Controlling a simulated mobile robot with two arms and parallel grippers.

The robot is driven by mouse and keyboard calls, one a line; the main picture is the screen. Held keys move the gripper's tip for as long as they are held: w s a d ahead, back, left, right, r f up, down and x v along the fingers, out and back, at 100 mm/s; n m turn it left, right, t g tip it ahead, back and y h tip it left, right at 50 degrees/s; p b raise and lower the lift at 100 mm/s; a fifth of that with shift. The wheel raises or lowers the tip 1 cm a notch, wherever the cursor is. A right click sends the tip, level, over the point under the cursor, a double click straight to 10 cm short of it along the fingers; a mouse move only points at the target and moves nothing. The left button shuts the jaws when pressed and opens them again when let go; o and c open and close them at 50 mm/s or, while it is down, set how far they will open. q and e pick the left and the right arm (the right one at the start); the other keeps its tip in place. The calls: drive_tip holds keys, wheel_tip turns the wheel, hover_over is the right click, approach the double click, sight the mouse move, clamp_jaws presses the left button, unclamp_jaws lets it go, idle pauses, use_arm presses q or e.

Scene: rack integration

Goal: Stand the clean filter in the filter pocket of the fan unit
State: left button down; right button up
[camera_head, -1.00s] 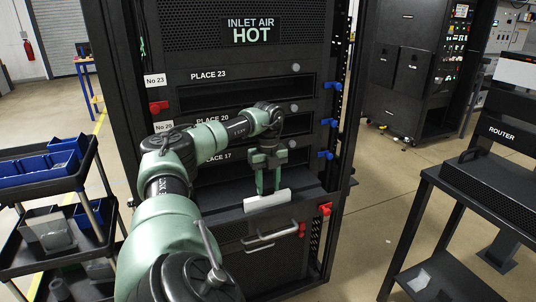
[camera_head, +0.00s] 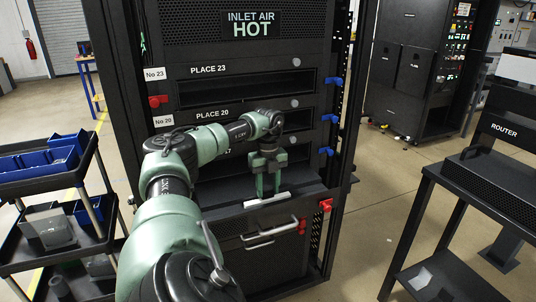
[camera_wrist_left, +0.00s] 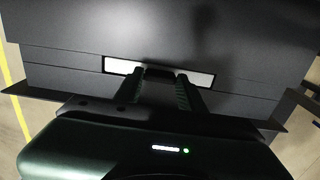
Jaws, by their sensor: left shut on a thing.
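The clean filter shows as a thin white strip (camera_head: 267,200) at the top front of the dark fan unit (camera_head: 236,258), low in the rack. Most of its height is hidden, sunk in the slot of the filter pocket. In the left wrist view its white upper edge (camera_wrist_left: 120,66) lies within a narrow opening, on both sides of the fingers. My left gripper (camera_head: 267,192) points down from above, shut on the middle of the filter's upper edge; it also shows in the left wrist view (camera_wrist_left: 167,80). My right gripper is out of view.
The rack (camera_head: 112,110) stands around the unit, with PLACE labels, blue latches (camera_head: 326,151) and red latches. A silver handle (camera_head: 268,231) is on the unit's front. A cart with blue bins (camera_head: 40,162) stands left; a router table (camera_head: 440,180) stands right.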

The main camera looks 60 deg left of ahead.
sight(268, 192)
use_arm(q)
drive_tip(key=shift+f, duration=0.25)
drive_tip(key=c, duration=0.8)
unclamp_jaws()
drive_tip(key=shift+o, duration=0.2)
wheel_tip(268, 192, up, 8)
drive_tip(key=shift+f+p, duration=0.1)
drive_tip(key=shift+p, duration=0.2)
drive_tip(key=shift+f, duration=0.1)
